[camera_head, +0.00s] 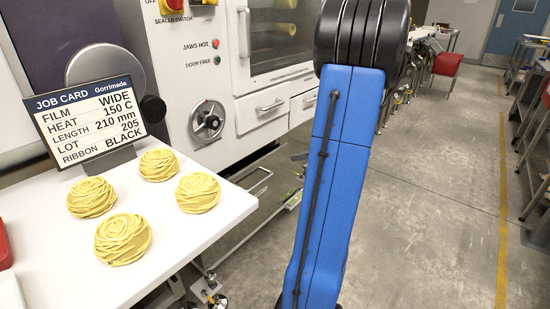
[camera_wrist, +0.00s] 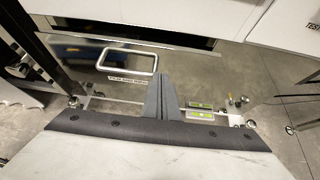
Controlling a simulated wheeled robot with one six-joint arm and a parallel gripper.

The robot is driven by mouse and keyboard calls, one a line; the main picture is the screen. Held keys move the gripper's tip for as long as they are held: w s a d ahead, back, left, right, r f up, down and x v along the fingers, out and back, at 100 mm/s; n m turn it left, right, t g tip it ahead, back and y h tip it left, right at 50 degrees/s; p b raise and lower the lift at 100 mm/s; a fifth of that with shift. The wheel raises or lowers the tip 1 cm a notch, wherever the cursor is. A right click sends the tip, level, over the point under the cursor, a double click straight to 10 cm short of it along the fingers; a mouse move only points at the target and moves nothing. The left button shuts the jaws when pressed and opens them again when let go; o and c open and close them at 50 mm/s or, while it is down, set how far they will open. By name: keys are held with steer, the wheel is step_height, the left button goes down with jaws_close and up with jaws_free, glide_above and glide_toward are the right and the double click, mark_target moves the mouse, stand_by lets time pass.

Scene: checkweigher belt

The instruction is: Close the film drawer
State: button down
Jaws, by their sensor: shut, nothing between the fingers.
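The film drawer shows in the wrist view as a dark, shiny panel (camera_wrist: 105,65) with a pale loop handle (camera_wrist: 130,60) and a small label under it, too small to read surely. Behind it is a dark gap with blue and white shapes; I cannot tell how far the drawer stands out. In the head view its handle (camera_head: 262,181) shows low under the white machine. My gripper (camera_wrist: 161,78) is shut and empty, its grey fingers right of the handle in the picture; contact is not clear. The head view shows my blue arm but not my gripper.
A white table (camera_head: 190,245) at left bears several yellow rosettes (camera_head: 123,239) and a job card (camera_head: 90,118). Low metal rails (camera_wrist: 200,115) lie near my fingers.

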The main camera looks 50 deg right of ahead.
glide_toward(269, 156)
step_height(269, 156, down, 4)
steer(key=w, duration=0.3)
steer(key=shift+w+a, duration=0.35)
steer(key=shift+w, duration=0.65)
steer(key=w, duration=0.3)
steer(key=shift+w+a, duration=0.25)
steer(key=shift+w+r, duration=0.1)
steer(key=shift+r, duration=0.05)
steer(key=shift+d, duration=0.1)
